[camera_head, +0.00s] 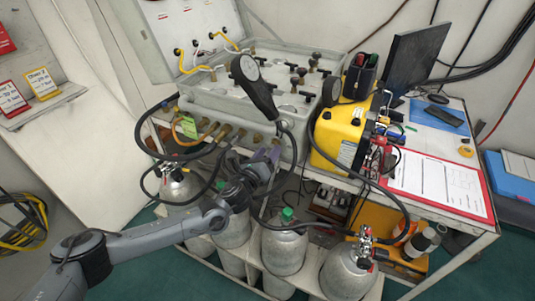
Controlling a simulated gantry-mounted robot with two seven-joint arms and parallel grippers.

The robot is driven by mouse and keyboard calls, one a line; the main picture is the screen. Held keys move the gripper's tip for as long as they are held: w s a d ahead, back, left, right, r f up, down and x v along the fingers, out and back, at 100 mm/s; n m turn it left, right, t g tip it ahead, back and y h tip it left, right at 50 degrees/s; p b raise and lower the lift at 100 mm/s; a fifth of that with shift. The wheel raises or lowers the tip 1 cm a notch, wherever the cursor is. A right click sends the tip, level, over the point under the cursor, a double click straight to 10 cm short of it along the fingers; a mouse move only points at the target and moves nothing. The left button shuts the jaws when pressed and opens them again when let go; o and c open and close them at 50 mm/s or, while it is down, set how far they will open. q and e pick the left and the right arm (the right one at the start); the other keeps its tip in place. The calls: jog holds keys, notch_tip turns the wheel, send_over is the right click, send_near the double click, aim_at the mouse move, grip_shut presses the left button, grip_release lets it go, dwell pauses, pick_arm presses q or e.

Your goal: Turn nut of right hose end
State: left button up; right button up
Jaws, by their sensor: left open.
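The grey air panel box (270,104) sits on the bench with a row of brass fittings (241,134) along its front. My left arm comes in from the lower left, and its gripper (268,158) is open just below the right end of that row. Black hoses pass close to it. I cannot tell whether a hose end or its nut lies between the fingers; that spot is small and partly hidden. One black hose (408,205) curves round the right side down to the valve (364,240) of the right cylinder. My right gripper is not in view.
Several grey cylinders (284,250) stand in a white rack under the bench. A yellow case (338,133), a clipboard (437,184) and a monitor (415,55) stand to the right. A hand-held gauge (251,78) rises over the panel. Looping hoses crowd the space before the panel.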

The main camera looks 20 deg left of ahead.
pick_arm(q)
jog(key=shift+c, duration=0.5)
grip_shut()
jog(key=shift+n, duration=0.3)
jog(key=n+p, duration=0.3)
jog(key=n, duration=0.2)
jog(key=n+p, duration=0.3)
jog(key=n, duration=0.3)
jog(key=n+p, duration=0.2)
jog(key=n, duration=0.5)
jog(key=shift+f, duration=0.1)
jog(key=n+p, duration=0.2)
jog(key=n, duration=0.3)
jog(key=shift+f, duration=0.1)
